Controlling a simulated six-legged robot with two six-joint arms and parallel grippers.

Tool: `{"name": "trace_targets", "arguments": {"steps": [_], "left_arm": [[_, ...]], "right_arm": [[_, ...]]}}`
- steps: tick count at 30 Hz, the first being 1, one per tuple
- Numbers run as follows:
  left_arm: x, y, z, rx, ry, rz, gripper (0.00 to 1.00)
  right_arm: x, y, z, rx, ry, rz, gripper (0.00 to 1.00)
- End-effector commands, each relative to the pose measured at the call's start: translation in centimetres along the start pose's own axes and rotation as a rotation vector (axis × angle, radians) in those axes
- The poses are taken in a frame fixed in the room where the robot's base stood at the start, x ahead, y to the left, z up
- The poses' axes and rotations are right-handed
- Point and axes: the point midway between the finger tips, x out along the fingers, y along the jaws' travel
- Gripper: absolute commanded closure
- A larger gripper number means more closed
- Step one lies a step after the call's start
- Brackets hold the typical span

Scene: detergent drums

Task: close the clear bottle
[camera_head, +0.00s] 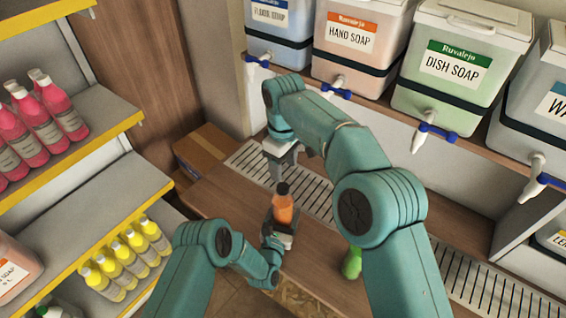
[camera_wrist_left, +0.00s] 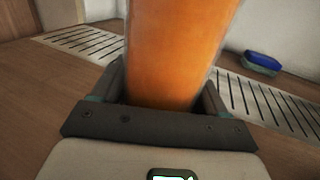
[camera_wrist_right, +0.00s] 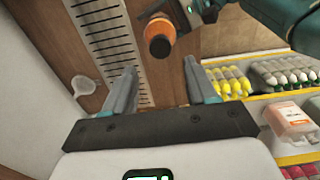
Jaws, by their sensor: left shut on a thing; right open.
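The clear bottle (camera_head: 284,208), filled with orange liquid, stands upright in my left gripper (camera_head: 281,229), which is shut on its lower part. Its orange body fills the middle of the left wrist view (camera_wrist_left: 175,60). A dark cap (camera_head: 282,188) shows at the top of the bottle; it also shows end-on in the right wrist view (camera_wrist_right: 160,46). I cannot tell whether it is tight. My right gripper (camera_head: 283,168) hangs open and empty above the bottle, pointing down. Its two fingers (camera_wrist_right: 160,68) are apart, with the bottle beyond them.
A slotted drain strip (camera_head: 314,203) runs along the counter. A green bottle (camera_head: 351,263) stands at the right, partly behind my right arm. Soap drums with taps (camera_head: 432,131) overhang the back. Shelves with pink (camera_head: 40,125) and yellow bottles (camera_head: 125,258) are at left. A white funnel-like thing (camera_wrist_right: 85,86) lies nearby.

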Motion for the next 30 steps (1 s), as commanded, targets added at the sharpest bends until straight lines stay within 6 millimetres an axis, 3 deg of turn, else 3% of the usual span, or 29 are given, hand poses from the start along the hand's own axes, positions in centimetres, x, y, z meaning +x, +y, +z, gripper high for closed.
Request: {"name": "trace_targets", "arguments": {"steps": [1, 13, 24, 30], "left_arm": [[-0.3, -0.1, -0.7, -0.001, 0.018, -0.002, 1.0], [-0.3, -0.1, -0.7, -0.001, 0.017, -0.002, 1.0], [-0.3, -0.1, -0.6, -0.002, 0.017, -0.002, 1.0], [-0.3, -0.1, -0.6, -0.001, 0.017, -0.002, 1.0]], "right_arm": [[-0.2, -0.1, -0.1, -0.001, 0.004, 0.003, 0.43], [0.4, -0.1, -0.1, 0.001, 0.002, 0.002, 0.43], [6.0, -0.1, -0.1, 0.002, 0.001, 0.002, 0.43], [7.6, -0.1, -0.1, 0.003, 0.003, 0.003, 0.43]]}}
